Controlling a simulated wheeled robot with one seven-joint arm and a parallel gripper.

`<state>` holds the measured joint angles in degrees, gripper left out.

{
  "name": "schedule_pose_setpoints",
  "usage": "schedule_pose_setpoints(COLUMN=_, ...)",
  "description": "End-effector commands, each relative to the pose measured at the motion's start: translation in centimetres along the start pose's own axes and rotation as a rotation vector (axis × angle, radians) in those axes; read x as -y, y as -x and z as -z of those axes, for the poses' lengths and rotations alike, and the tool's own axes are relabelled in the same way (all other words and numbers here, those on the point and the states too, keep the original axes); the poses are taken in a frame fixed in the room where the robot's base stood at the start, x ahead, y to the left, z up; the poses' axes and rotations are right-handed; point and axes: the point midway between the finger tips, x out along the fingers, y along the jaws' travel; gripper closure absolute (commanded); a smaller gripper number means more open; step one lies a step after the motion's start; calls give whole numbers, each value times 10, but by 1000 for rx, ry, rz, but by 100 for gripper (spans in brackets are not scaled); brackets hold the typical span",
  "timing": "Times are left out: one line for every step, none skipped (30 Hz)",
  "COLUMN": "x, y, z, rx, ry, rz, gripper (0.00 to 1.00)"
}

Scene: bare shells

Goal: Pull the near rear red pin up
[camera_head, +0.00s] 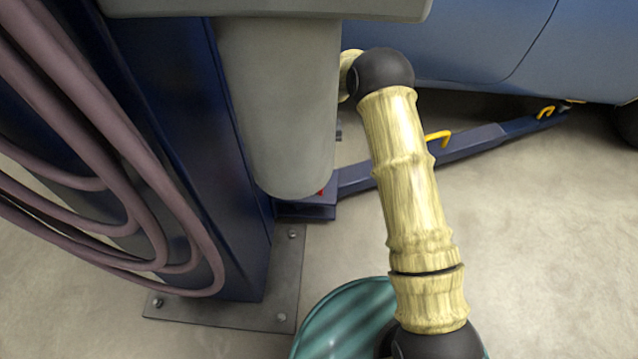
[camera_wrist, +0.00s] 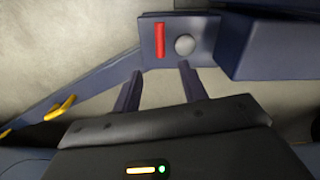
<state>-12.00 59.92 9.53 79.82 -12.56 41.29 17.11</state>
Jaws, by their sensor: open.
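The red pin (camera_wrist: 160,39) shows in the wrist view as a short red bar on the dark blue arm end (camera_wrist: 207,24), beside a grey round knob (camera_wrist: 185,45). My gripper (camera_wrist: 160,68) is open and empty, with its two dark fingers pointing toward the pin. The fingertips appear just short of it in the picture, with the pin roughly in line with the gap; I cannot tell the height between them. In the head view only a small red bit (camera_head: 320,192) shows under a grey cylinder, and my gripper is hidden behind that cylinder.
The grey cylinder (camera_head: 285,110) hangs beside a blue post (camera_head: 205,150) with looping hoses (camera_head: 150,190). A blue lift arm (camera_head: 465,145) with a yellow hook (camera_head: 437,137) runs under a blue car (camera_head: 475,40). Bare floor lies to the right.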

Motion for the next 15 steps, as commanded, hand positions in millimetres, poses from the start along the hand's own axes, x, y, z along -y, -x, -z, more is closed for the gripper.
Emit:
schedule_pose_setpoints(x=0, y=0, z=0, rx=0, ry=0, rz=0, gripper=57)
schedule_pose_setpoints(x=0, y=0, z=0, rx=0, ry=0, rz=0, gripper=57)
schedule_pose_setpoints(x=0, y=-1, z=0, rx=0, ry=0, rz=0, gripper=57)
schedule_pose_setpoints(x=0, y=-3, z=0, rx=0, ry=0, rz=0, gripper=57)
schedule_pose_setpoints(x=1, y=-4, z=0, rx=0, ry=1, rz=0, gripper=57)
schedule_pose_setpoints(x=1, y=-7, z=0, rx=1, ry=2, rz=0, gripper=57)
schedule_pose_setpoints(x=1, y=-10, z=0, rx=1, ry=2, rz=0, gripper=57)
schedule_pose_setpoints(x=1, y=-14, z=0, rx=1, ry=2, rz=0, gripper=57)
schedule_pose_setpoints(x=1, y=-19, z=0, rx=2, ry=2, rz=0, gripper=57)
schedule_pose_setpoints(x=1, y=-24, z=-1, rx=3, ry=2, rz=0, gripper=57)
schedule_pose_setpoints(x=1, y=-28, z=-1, rx=3, ry=2, rz=0, gripper=57)
schedule_pose_setpoints(x=1, y=-35, z=-1, rx=3, ry=1, rz=0, gripper=57)
schedule_pose_setpoints(x=1, y=-40, z=-1, rx=2, ry=1, rz=0, gripper=57)
schedule_pose_setpoints(x=1, y=-46, z=-1, rx=2, ry=1, rz=1, gripper=57)
schedule_pose_setpoints(x=1, y=-53, z=-1, rx=2, ry=1, rz=0, gripper=57)
